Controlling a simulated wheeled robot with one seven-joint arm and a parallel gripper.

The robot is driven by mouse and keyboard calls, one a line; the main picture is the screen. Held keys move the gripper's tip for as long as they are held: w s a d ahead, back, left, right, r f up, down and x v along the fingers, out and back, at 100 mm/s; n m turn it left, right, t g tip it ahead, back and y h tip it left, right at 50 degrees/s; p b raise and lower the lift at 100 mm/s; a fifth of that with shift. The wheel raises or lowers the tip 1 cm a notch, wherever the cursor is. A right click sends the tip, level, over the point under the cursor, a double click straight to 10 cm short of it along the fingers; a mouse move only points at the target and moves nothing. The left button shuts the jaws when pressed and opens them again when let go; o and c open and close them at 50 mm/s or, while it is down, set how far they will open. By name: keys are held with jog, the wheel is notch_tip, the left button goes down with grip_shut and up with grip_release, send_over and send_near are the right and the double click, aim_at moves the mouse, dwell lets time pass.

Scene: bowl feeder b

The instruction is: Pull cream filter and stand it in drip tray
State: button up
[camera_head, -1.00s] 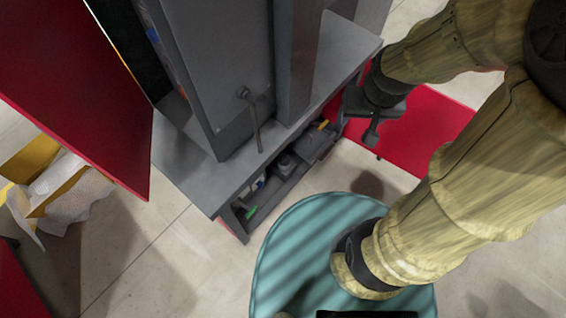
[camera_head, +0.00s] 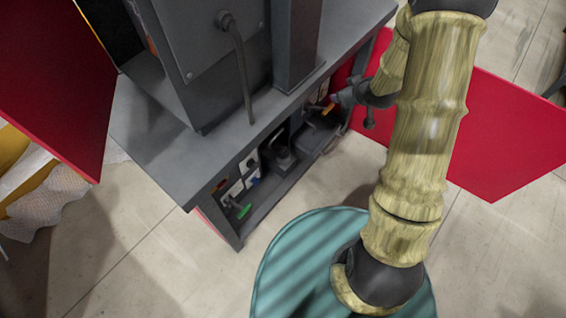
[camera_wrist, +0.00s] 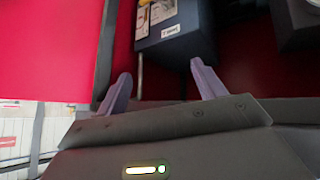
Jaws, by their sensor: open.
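I cannot make out a cream filter or a drip tray for sure. In the wrist view a dark blue-grey box (camera_wrist: 180,45) with a small white label lies beyond my fingertips. A cream and white printed patch (camera_wrist: 160,13) shows on its top, at the picture's edge. My gripper (camera_wrist: 160,75) is open, with nothing between its two fingers. In the head view my gripper (camera_head: 342,97) is at the right end of the low compartment under the grey bench, near an orange tab (camera_head: 329,108). My wrist hides part of that end.
The compartment holds dark fittings (camera_head: 284,157), white panels and a green tab (camera_head: 243,211). The grey bench top (camera_head: 165,150) overhangs it. A red panel (camera_head: 510,140) extends to the right, and a red door (camera_head: 50,70) stands at left.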

notch_tip(320, 180, down, 14)
jog(key=w+a+n+t+y+b, duration=0.1)
jog(key=w+a+n+y+b, duration=0.1)
jog(key=b, duration=0.5)
jog(key=n+t+y+b, duration=0.2)
jog(key=y+b, duration=0.8)
jog(key=b, duration=0.9)
send_near(285, 152)
jog(key=v, duration=0.5)
jog(key=shift+r, duration=0.2)
jog(key=shift+a, duration=0.1)
jog(key=b+x, duration=0.2)
jog(key=x, duration=0.1)
jog(key=b+x, duration=0.2)
jog(key=x, duration=0.2)
jog(key=b+x, duration=0.1)
jog(key=x, duration=0.3)
jog(key=shift+w+a+f+b, duration=0.15)
jog(key=shift+f+b, duration=0.15)
jog(key=shift+b, duration=0.1)
jog(key=shift+w+a+r, duration=0.2)
jog(key=shift+w+a, duration=0.05)
jog(key=shift+a, duration=0.1)
